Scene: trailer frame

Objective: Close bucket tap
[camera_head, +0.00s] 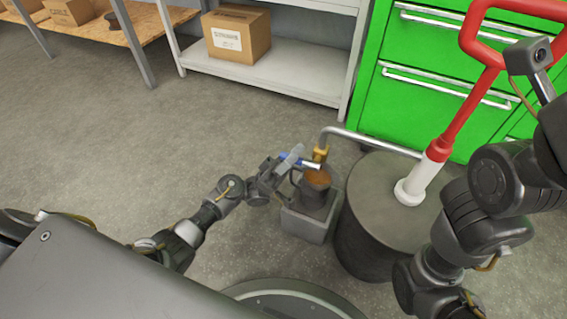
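A bent metal pipe (372,141) ends in a brass tap (320,155) above a small dark bucket (317,184) with brown contents.
The bucket stands on a grey block (308,221). A dark drum (372,240) with a red-handled pump (462,125) is close on the right. Behind are green drawers (425,60) and a shelf (285,78) with a cardboard box (237,34). The floor at left is clear.

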